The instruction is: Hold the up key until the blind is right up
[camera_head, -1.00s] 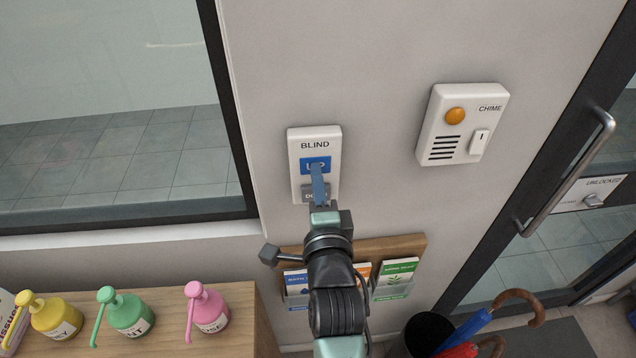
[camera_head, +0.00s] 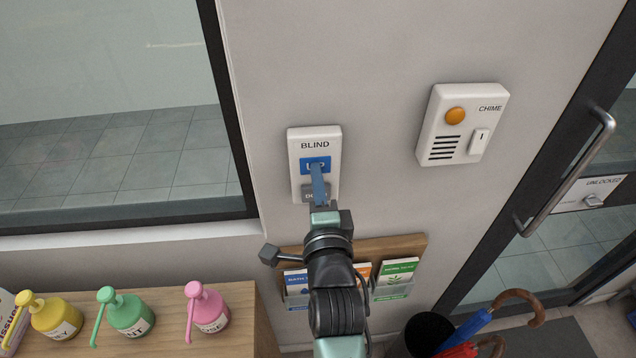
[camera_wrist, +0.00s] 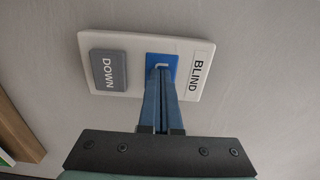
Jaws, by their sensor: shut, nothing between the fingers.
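The white blind switch plate (camera_head: 331,182) is on the wall beside the window, with the word BLIND at its top. Its blue up key (camera_head: 308,165) is above the grey down key (camera_head: 308,194). My gripper (camera_head: 317,168) is shut and empty, with its blue fingertips at the up key. In the wrist view, the fingertips (camera_wrist: 159,72) cover much of the up key (camera_wrist: 173,62) and appear to touch it; how far it is pressed is unclear. The down key (camera_wrist: 108,72) is clear of the fingers. No blind shows in the visible part of the window (camera_head: 110,80).
A chime panel (camera_head: 462,125) with an orange button is to the right. A wooden leaflet rack (camera_head: 412,243) is below the plate. Several pump bottles, one pink (camera_head: 208,311), stand on a wooden counter (camera_head: 243,300) at lower left. A glass door with a handle (camera_head: 570,172) is at right.

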